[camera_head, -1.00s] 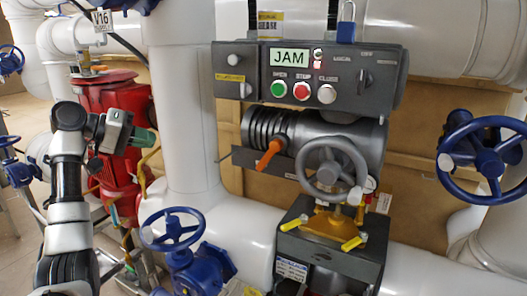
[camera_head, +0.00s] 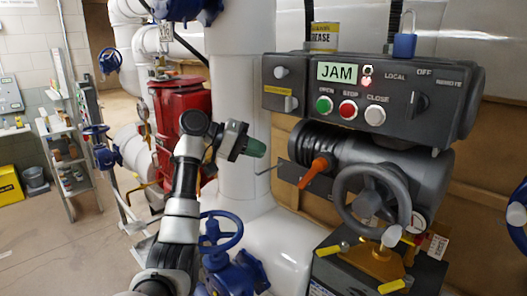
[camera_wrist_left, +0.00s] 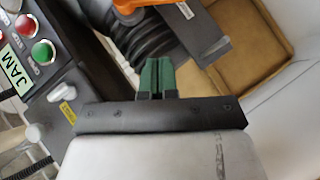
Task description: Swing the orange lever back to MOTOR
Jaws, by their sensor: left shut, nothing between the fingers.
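The orange lever (camera_head: 316,172) sits on the grey valve actuator (camera_head: 408,165), left of its grey handwheel (camera_head: 372,200), and slants down to the left. Part of an orange piece also shows at the top of the left wrist view (camera_wrist_left: 130,5). My left gripper (camera_head: 257,148) has green fingers and is shut and empty, left of the lever and apart from it. In the left wrist view the closed fingers (camera_wrist_left: 156,74) point toward the ribbed black part of the actuator. No MOTOR marking is readable. My right gripper is out of view.
The control box (camera_head: 350,98) above the lever shows JAM and has green, red and white buttons. A blue padlock (camera_head: 404,46) and a grease can (camera_head: 324,37) are on top. A thick white pipe (camera_head: 236,110) stands behind my gripper. A blue handwheel (camera_head: 220,232) is below.

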